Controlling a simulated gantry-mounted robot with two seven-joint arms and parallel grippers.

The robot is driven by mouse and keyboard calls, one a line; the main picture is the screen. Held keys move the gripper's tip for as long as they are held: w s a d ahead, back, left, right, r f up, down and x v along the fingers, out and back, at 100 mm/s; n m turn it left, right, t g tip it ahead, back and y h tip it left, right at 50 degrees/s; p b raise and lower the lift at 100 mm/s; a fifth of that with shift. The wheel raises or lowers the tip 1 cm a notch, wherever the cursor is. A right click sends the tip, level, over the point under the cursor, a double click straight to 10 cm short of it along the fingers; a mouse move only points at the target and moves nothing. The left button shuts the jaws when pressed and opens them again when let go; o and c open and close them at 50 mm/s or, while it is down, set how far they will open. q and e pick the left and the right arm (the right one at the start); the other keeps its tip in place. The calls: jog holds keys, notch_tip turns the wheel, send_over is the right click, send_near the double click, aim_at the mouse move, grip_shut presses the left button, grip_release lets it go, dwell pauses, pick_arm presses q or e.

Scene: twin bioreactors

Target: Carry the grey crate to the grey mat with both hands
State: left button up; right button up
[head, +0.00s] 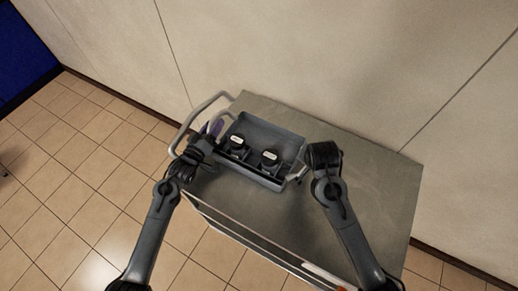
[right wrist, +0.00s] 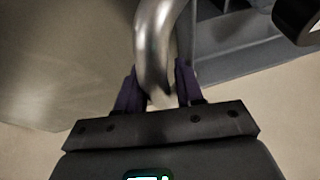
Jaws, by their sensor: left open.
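The grey crate (head: 284,137) sits on a grey cart top, with two dark items with white labels inside. My left gripper (head: 213,129) is open at the crate's left side, close to the handle there; its exact fit is hard to see. My right gripper (head: 299,174) is at the crate's right side. In the right wrist view, a curved metal handle (right wrist: 158,40) lies between the purple fingers of this gripper (right wrist: 160,88). Whether they press on it is unclear. I cannot make out a separate grey mat.
The cart top (head: 385,185) has bare room to the right of the crate, partly under my right arm. A bent rail (head: 192,116) rises at the cart's left end. A pale wall (head: 330,55) stands behind, and a tiled floor (head: 85,165) lies to the left.

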pick_arm(q)
jog(key=shift+w, duration=0.15)
pick_arm(e)
jog(key=shift+f, duration=0.15)
pick_arm(q)
jog(key=c, duration=0.6)
pick_arm(e)
jog(key=c, duration=0.6)
pick_arm(q)
grip_shut()
pick_arm(e)
grip_shut()
pick_arm(q)
jog(key=shift+d+r, duration=0.1)
